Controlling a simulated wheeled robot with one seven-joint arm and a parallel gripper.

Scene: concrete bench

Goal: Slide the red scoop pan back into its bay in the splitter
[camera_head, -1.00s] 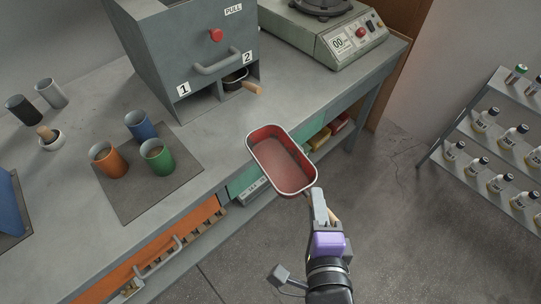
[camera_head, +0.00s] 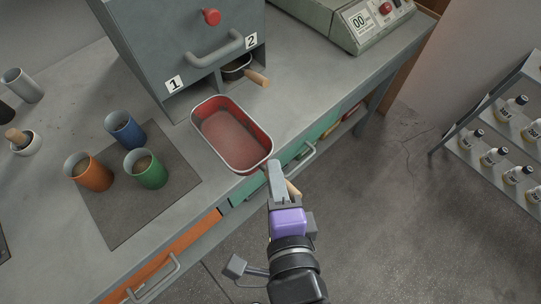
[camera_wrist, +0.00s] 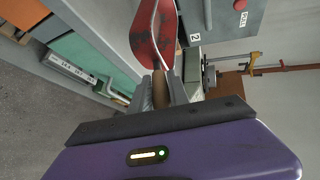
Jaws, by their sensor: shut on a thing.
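The red scoop pan (camera_head: 232,134) is an open rectangular pan with rounded corners and a pale rim. It appears empty. My gripper (camera_head: 277,180) is shut on its wooden handle, which also shows between the fingers in the wrist view (camera_wrist: 176,82). The pan is over the bench's front edge, in front of the splitter (camera_head: 185,50), a grey box with a red knob and a bar handle. Bay 1 (camera_head: 188,106), at the left under the box, looks empty. Bay 2 holds a dark pan (camera_head: 236,68) with its wooden handle sticking out.
Orange (camera_head: 90,173), blue (camera_head: 125,130) and green (camera_head: 146,169) cups stand on a dark mat (camera_head: 125,218) at the left. The bench top between pan and splitter is clear.

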